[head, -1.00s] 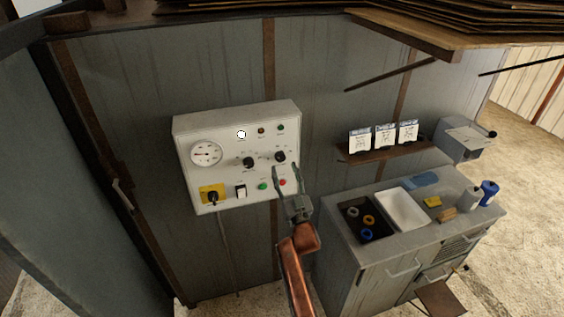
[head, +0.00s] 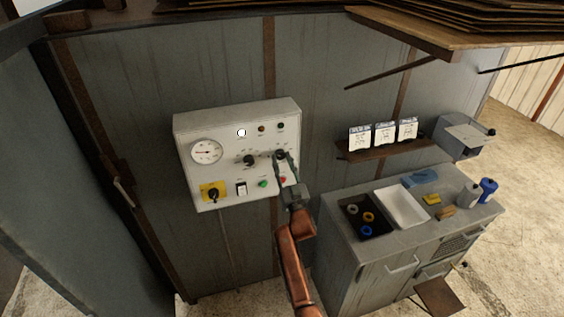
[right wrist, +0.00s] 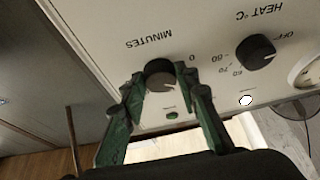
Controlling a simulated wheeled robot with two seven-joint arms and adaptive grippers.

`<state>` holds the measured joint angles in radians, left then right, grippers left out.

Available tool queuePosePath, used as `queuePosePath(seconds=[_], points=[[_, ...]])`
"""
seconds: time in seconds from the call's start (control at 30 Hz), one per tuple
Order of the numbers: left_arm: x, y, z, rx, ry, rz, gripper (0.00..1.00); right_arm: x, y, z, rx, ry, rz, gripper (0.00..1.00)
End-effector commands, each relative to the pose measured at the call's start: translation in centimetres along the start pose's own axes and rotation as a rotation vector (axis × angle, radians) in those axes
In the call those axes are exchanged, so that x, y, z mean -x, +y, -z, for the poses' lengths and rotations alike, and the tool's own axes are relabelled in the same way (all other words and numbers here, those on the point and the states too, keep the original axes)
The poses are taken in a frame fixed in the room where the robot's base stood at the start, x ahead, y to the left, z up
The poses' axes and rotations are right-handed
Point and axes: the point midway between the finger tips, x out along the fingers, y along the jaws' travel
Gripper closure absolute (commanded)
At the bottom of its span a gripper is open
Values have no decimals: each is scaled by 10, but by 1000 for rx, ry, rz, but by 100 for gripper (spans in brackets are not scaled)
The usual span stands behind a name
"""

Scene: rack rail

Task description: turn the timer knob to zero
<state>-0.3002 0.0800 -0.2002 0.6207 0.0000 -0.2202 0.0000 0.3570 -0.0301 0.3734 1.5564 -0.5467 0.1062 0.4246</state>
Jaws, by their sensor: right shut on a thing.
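The timer knob (head: 280,155) is a round dark knob at the right of a white control panel (head: 225,165). In the right wrist view, which shows the panel upside down, the timer knob (right wrist: 160,78) sits under the word MINUTES, with a zero mark beside it. My right gripper (head: 284,157) is at this knob. In the wrist view the green fingers of my right gripper (right wrist: 160,84) stand on either side of the knob and are shut on it. The fingers hide part of the scale, and I cannot read the setting. My left gripper is not in view.
The heat knob (head: 249,160) is just left of the timer knob. A gauge (head: 207,152), a yellow-backed switch (head: 213,192) and a green button (head: 263,183) share the panel. A grey cabinet (head: 345,265) with a white tray (head: 402,209) stands at the right.

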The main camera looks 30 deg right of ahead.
Motion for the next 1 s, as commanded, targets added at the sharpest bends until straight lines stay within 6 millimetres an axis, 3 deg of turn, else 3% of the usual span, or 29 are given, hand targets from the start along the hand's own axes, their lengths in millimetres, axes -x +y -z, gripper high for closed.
queuePosePath(seconds=[0.23,0.57,1.0], points=[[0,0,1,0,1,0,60,0,0,0,0,0,0,96],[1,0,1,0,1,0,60,0,1,0,62,-1,25,96],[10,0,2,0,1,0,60,0,5,1,373,-3,155,96]])
